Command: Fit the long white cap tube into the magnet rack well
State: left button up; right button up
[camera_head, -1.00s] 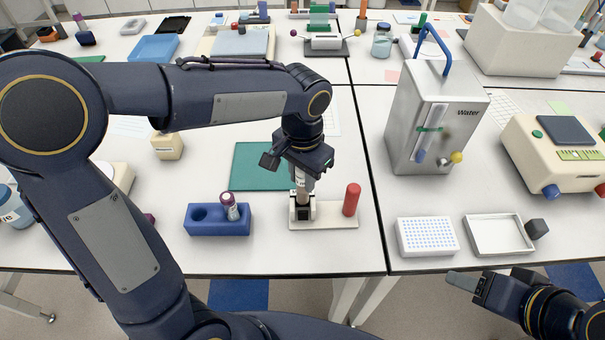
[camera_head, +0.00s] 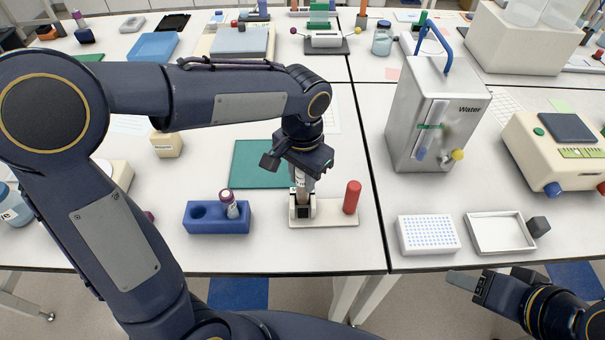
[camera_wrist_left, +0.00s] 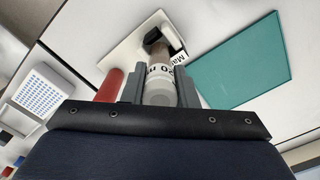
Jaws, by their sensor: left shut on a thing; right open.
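The long white cap tube (camera_wrist_left: 161,80) is between the fingers of my left gripper (camera_wrist_left: 160,88), which is shut on it. The tube has a white cap and a printed label. In the head view my left gripper (camera_head: 301,172) points down over the magnet rack (camera_head: 326,216), a pale plate with a black and white holder and a red post (camera_head: 352,197). The tube's lower end is at the holder; how deep it sits in the well is hidden. My right gripper (camera_head: 468,283) is open and empty at the lower right, in front of the table.
A blue rack (camera_head: 217,219) with a purple-capped tube (camera_head: 231,204) stands left of the magnet rack. A green mat (camera_head: 259,165) lies behind. A white well plate (camera_head: 428,236), an empty tray (camera_head: 499,234) and the water unit (camera_head: 436,115) stand to the right.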

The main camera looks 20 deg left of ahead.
aim_at(303, 190)
pick_arm(q)
jog(key=shift+f+b, duration=1.75)
jog(key=shift+f, duration=0.6)
jog(key=o, duration=1.1)
notch_tip(303, 190, up, 8)
jog(key=shift+f, duration=0.1)
